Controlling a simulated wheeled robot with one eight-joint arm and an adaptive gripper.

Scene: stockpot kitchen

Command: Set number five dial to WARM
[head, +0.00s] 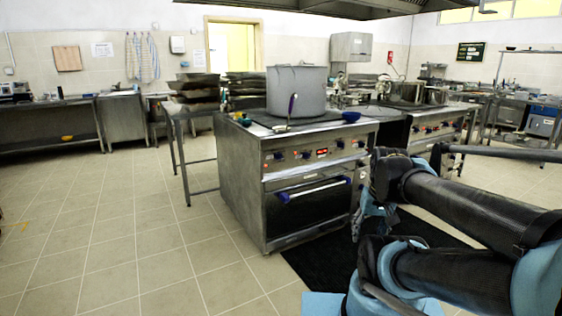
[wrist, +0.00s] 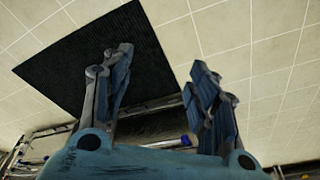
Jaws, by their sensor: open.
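The stove's front panel (head: 315,153) carries several dials in a row, seen in the head view on the range in the middle. The dials are small, and I cannot read their numbers or the WARM mark, so I cannot tell which is number five. My gripper (wrist: 160,85) is open and empty in the wrist view, its two blue fingers wide apart. It points toward the floor and the black mat, with no dial between the fingers. In the head view my arm covers the area right of the range, and the gripper is partly hidden there.
A large stockpot (head: 296,91) stands on the range. An oven door with a blue-ended handle (head: 313,190) is below the dials. A second range (head: 432,128) stands behind at the right. A black mat (wrist: 100,65) lies on the floor. Tiled floor (head: 110,235) is free at the left.

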